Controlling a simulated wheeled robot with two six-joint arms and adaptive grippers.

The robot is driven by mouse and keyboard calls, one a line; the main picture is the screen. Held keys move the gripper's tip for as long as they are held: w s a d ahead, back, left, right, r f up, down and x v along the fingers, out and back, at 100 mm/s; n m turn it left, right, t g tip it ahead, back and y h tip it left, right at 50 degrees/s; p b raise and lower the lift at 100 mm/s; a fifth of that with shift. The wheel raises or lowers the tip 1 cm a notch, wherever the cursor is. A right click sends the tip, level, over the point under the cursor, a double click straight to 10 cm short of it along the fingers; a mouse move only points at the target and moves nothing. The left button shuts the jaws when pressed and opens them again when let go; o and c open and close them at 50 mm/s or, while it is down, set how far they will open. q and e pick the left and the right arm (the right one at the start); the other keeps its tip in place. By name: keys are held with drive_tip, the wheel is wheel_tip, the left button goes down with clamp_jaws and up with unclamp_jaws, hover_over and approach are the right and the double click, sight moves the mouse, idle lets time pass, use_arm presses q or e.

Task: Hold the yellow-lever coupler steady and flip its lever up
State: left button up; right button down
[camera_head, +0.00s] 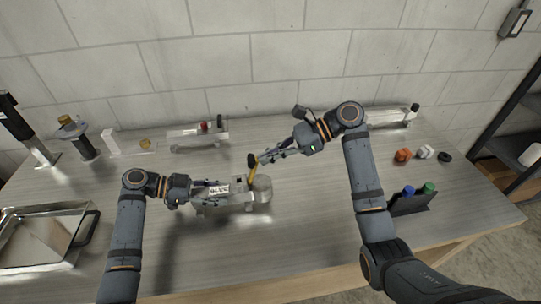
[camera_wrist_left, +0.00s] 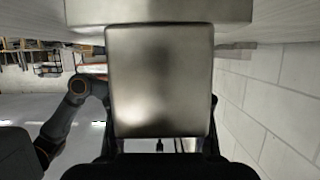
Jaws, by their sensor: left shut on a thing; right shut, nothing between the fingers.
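The yellow-lever coupler (camera_head: 238,199) is a grey metal body with a rounded end, low over the middle of the bench. Its yellow lever (camera_head: 254,171) has a black tip and stands up from the body, slightly tilted. My left gripper (camera_head: 220,190) is shut on the coupler's left part. In the left wrist view the grey metal of the coupler (camera_wrist_left: 160,80) fills the middle between my fingers. My right gripper (camera_head: 264,157) is shut and empty, with its fingertips right beside the upper lever; I cannot tell whether they touch it.
Another coupler with a red part (camera_head: 198,136) lies at the back, and one more (camera_head: 392,117) at the back right. A metal tray (camera_head: 40,238) is at the left edge. A black holder (camera_head: 409,205) with blue and green items stands right. The front middle bench is clear.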

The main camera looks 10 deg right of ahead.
use_arm(q)
drive_tip(key=shift+a+f, duration=0.1)
drive_tip(key=shift+f, duration=0.05)
drive_tip(key=shift+w, duration=0.1)
use_arm(e)
drive_tip(key=d+r, duration=0.3)
drive_tip(key=r, duration=0.5)
drive_tip(key=shift+d+r, duration=0.35)
drive_tip(key=shift+d, duration=0.05)
use_arm(q)
drive_tip(key=o, duration=1.4)
drive_tip(key=shift+a, duration=0.1)
